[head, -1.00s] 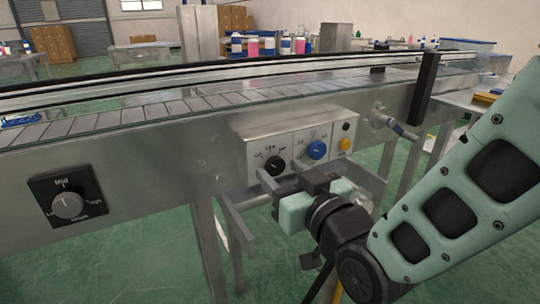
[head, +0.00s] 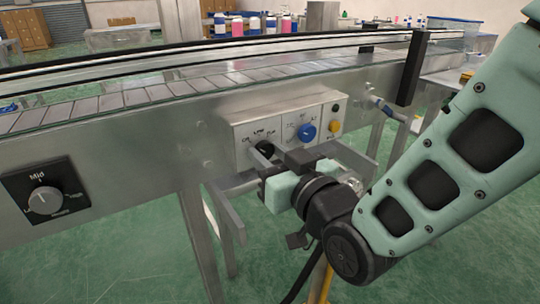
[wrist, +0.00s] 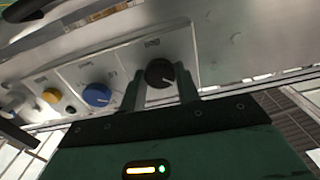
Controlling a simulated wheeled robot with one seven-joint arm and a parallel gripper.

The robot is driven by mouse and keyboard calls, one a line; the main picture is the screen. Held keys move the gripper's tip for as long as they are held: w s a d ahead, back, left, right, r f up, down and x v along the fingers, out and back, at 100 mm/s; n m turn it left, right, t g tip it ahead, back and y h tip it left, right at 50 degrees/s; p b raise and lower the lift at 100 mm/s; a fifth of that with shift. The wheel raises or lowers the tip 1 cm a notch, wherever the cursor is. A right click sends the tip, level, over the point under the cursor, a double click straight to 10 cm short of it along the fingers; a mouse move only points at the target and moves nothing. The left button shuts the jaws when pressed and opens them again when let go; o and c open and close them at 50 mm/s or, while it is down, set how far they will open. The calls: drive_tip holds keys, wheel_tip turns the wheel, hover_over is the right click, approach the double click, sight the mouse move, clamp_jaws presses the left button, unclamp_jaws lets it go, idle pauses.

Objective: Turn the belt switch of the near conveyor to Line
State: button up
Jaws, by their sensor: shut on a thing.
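The belt switch is a black round knob (head: 265,149) on the left part of the control box (head: 241,146), on the side of the near conveyor (head: 140,136). Small labels stand around it, too small to read surely. In the wrist view the knob (wrist: 159,73) shows a light pointer mark, slanting towards the lower right there. My gripper (head: 262,158) is at the knob, with its fingers partly covering it in the head view. In the wrist view the fingers (wrist: 160,88) stand on both sides of the knob, shut on it.
A blue knob (head: 306,131) and a yellow button (head: 335,125) sit to the right on the same box. A separate grey dial (head: 45,200) marked Mid is at the left. A metal bracket (head: 226,215) projects below the box. Green floor is clear in front.

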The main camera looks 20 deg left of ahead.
drive_tip(key=shift+f+m, duration=0.1)
drive_tip(key=shift+m, duration=0.2)
drive_tip(key=m+b, duration=0.3)
drive_tip(key=m, duration=0.1)
drive_tip(key=shift+d+m, duration=0.1)
drive_tip(key=shift+m, duration=0.2)
drive_tip(key=shift+m+b, duration=0.95)
drive_tip(key=shift+m, duration=1.25)
drive_tip(key=o, duration=1)
